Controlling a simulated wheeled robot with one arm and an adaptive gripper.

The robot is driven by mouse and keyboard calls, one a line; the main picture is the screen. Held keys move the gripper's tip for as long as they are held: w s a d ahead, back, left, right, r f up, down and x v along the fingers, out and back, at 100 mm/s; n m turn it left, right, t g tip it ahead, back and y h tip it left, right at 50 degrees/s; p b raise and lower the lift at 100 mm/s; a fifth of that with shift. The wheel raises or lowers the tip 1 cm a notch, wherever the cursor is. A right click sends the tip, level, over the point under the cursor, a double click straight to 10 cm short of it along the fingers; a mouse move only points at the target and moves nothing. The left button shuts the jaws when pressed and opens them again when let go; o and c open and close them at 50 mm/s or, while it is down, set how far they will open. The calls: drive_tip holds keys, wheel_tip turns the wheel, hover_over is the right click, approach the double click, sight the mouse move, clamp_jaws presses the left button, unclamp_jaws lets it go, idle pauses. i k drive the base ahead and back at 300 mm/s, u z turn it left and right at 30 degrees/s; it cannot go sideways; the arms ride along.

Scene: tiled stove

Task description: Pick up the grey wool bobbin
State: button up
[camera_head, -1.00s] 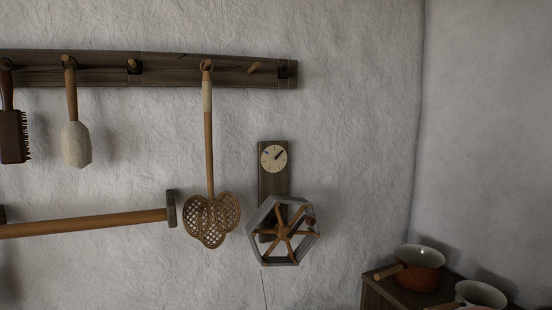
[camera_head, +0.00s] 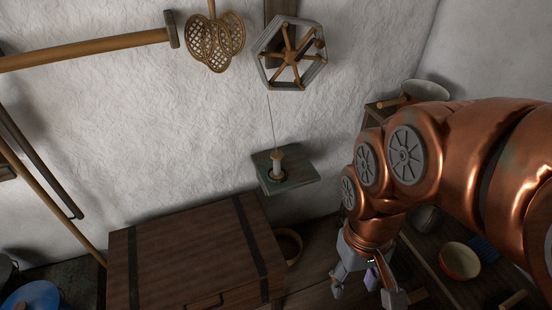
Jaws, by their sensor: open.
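A small pale grey bobbin (camera_head: 278,166) stands upright on a little dark green wall shelf (camera_head: 300,180). A thin thread runs from it up to the hexagonal yarn winder on the wall. My gripper (camera_head: 366,292) hangs at the lower right, its two grey fingers spread open. It is to the right of the bobbin and lower in the picture, well apart from it. A small purple patch shows between the fingers; I cannot tell what it is or whether it touches them.
The yarn winder (camera_head: 291,54) hangs above the shelf. A dark wooden chest (camera_head: 190,250) stands below, with a round bowl (camera_head: 289,245) beside it. At the right, a red-orange bowl (camera_head: 459,261) sits on a dark wooden surface. The wall around the bobbin is clear.

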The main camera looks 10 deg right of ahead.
sight(277, 174)
drive_tip(key=u, duration=0.05)
drive_tip(key=k, duration=0.5)
drive_tip(key=u, duration=1.95)
drive_tip(key=i, duration=1.2)
drive_tip(key=z, duration=2.15)
drive_tip(key=i, duration=0.5)
drive_tip(key=u, duration=0.05)
